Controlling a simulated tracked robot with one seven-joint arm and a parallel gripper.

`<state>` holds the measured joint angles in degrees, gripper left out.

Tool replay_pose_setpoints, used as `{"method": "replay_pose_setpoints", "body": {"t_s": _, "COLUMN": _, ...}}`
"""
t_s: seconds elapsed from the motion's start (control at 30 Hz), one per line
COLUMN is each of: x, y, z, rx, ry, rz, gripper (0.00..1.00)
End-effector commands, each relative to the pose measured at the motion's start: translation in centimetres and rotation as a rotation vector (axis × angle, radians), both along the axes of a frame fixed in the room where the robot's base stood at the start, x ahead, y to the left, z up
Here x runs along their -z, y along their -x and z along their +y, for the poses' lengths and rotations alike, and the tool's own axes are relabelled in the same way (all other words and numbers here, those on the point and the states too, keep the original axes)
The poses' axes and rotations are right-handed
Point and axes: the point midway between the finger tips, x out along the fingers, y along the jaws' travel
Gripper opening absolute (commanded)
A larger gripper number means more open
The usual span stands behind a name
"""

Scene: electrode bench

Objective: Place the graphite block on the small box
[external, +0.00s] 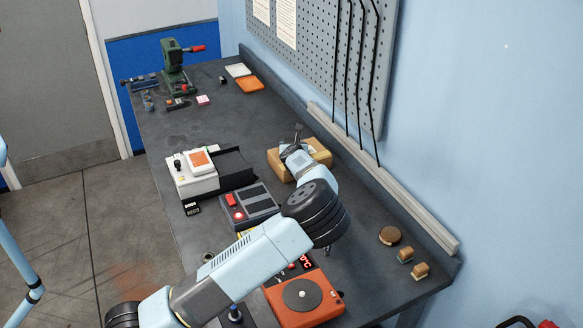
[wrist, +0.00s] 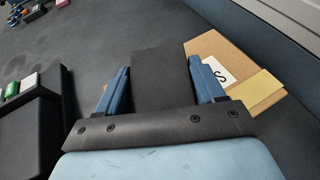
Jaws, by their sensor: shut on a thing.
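My gripper (wrist: 162,82) is shut on the dark graphite block (wrist: 163,68), with one blue finger on each side of it. The small cardboard box (wrist: 206,44) lies below and to the right of the block in the wrist view, with a white label bearing a black letter and a yellowish patch. In the external view the box (external: 318,155) is at the middle of the bench, and my gripper (external: 296,142) is over it. My wrist hides part of the box there. I cannot tell whether the block touches the box.
A white device (external: 197,183) with a black tray (external: 234,170) stands left of the box. A dark unit with a red button (external: 249,206) and an orange device (external: 306,298) are nearer the camera. The bench's back edge and pegboard (external: 340,60) run along the right.

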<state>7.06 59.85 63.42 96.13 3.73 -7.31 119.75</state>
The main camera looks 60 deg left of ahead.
Motion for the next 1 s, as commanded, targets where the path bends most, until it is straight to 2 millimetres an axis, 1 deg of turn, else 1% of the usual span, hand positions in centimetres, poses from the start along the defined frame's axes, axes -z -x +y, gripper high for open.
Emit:
{"method": "replay_pose_setpoints", "body": {"t_s": 0.17, "x": 0.0, "y": 0.0, "z": 0.0, "rx": 0.000, "ry": -0.001, "rz": 0.000, "gripper": 0.19}}
{"method": "replay_pose_setpoints", "body": {"t_s": 0.2, "x": 0.1, "y": 0.0, "z": 0.0, "rx": 0.000, "ry": 0.000, "rz": 0.001, "gripper": 0.69}}
{"method": "replay_pose_setpoints", "body": {"t_s": 0.47, "x": 0.1, "y": 0.0, "z": 0.0, "rx": 0.000, "ry": 0.000, "rz": 0.001, "gripper": 0.94}}
{"method": "replay_pose_setpoints", "body": {"t_s": 0.77, "x": -0.1, "y": 0.0, "z": -0.1, "rx": 0.000, "ry": 0.000, "rz": 0.000, "gripper": 0.94}}
{"method": "replay_pose_setpoints", "body": {"t_s": 0.87, "x": -0.3, "y": 0.2, "z": -0.7, "rx": 0.002, "ry": -0.001, "rz": 0.001, "gripper": 0.94}}
{"method": "replay_pose_setpoints", "body": {"t_s": 1.0, "x": -1.1, "y": 0.8, "z": -2.3, "rx": 0.001, "ry": 0.000, "rz": 0.000, "gripper": 0.94}}
